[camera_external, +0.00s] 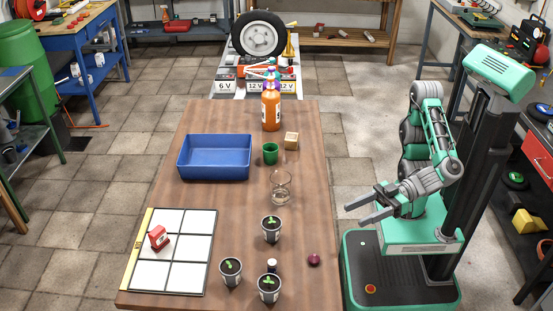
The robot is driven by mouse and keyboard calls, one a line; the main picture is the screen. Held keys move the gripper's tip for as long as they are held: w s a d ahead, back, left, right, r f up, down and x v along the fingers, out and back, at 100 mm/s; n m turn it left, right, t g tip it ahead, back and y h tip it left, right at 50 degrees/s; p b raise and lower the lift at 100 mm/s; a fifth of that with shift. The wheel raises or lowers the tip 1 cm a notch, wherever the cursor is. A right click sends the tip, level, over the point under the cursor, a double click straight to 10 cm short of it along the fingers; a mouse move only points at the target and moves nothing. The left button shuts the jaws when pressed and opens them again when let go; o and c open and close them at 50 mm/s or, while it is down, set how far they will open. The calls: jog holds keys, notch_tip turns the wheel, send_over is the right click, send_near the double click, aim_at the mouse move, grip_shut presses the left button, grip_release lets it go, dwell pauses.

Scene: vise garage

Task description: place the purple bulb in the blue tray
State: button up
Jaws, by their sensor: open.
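The purple bulb (314,260) is a small dark round thing on the wooden table (200,117), near its right edge toward the front. The blue tray (214,158) is rectangular and stands on the left side of the table; it looks empty. My gripper (362,212) is open and empty, its fingers pointing left beside the table's right edge. It is behind and to the right of the purple bulb, apart from it.
Potted seedlings (271,229) and a small white-topped item (272,265) stand left of the bulb. A clear glass (281,188), green cup (270,154), wooden cube (291,141) and orange bottle (271,106) stand farther back. A white grid panel (184,220) holds a red object (158,238).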

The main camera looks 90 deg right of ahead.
jog(key=w+a+f+m+g+h+p, duration=0.2)
jog(key=w+a+f+m+g+p, duration=0.1)
jog(key=w+a+m+g+p, duration=0.25)
jog(key=r+m+g+p, duration=0.2)
jog(key=m+g+p, duration=0.5)
jog(key=m+p, duration=0.4)
send_over(314, 258)
jog(key=s+a, duration=0.2)
jog(key=w+d+r+m+g+p, duration=0.2)
jog(key=w+d+m+g+p, duration=0.15)
jog(key=d, duration=0.35)
jog(key=shift+h, duration=0.4)
jog(key=x, duration=0.4)
jog(key=d+x, duration=0.1)
jog(key=x, duration=0.7)
jog(key=shift+s+d+f, duration=0.15)
jog(key=shift+s+f, duration=0.3)
jog(key=shift+f, duration=0.2)
jog(key=shift+c, duration=0.6)
grip_shut()
